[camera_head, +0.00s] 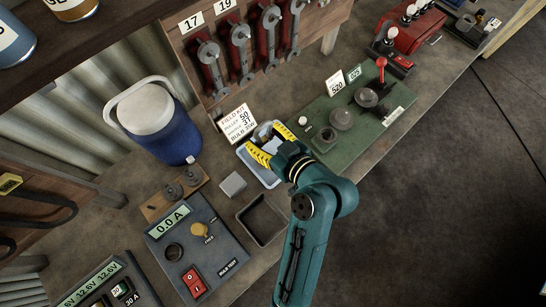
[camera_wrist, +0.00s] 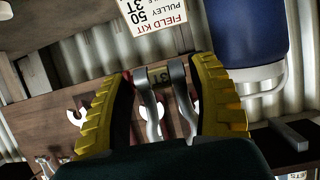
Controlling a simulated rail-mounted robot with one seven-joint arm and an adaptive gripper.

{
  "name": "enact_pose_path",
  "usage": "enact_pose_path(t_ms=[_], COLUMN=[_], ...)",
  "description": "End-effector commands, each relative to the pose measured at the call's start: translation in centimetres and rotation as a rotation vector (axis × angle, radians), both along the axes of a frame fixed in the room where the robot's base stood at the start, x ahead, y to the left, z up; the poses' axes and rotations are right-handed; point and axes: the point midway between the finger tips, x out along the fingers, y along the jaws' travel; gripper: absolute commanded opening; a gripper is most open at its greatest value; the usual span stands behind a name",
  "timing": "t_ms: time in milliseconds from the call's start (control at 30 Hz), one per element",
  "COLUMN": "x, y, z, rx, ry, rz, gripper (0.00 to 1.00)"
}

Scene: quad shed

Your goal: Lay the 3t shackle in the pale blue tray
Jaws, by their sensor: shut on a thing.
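The pale blue tray (camera_head: 270,181) lies on the bench, partly hidden under my gripper (camera_head: 270,143). My gripper's yellow fingers are above the tray in the head view.
A field kit card (camera_head: 237,122) stands just behind the tray. A blue cooler (camera_head: 170,135) stands to the left. A green panel (camera_head: 350,115) with a red-knobbed lever is to the right. A grey block (camera_head: 233,185) and a dark open box (camera_head: 262,220) lie in front.

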Motion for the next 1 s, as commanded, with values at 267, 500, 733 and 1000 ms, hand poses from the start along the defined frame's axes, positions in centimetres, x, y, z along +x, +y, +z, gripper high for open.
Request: enact_pose_path(t_ms=[267, 500, 733, 1000], x=[0.2, 0.3, 0.3, 0.3], y=[0.0, 0.0, 0.0, 0.0], z=[-3.9, -7.9, -10.7, -11.0], rx=[0.000, -0.001, -0.002, -0.002], ry=[-0.004, -0.005, -0.009, -0.009], rz=[0.030, 0.030, 0.029, 0.029], gripper=[0.21, 0.21, 0.21, 0.21])
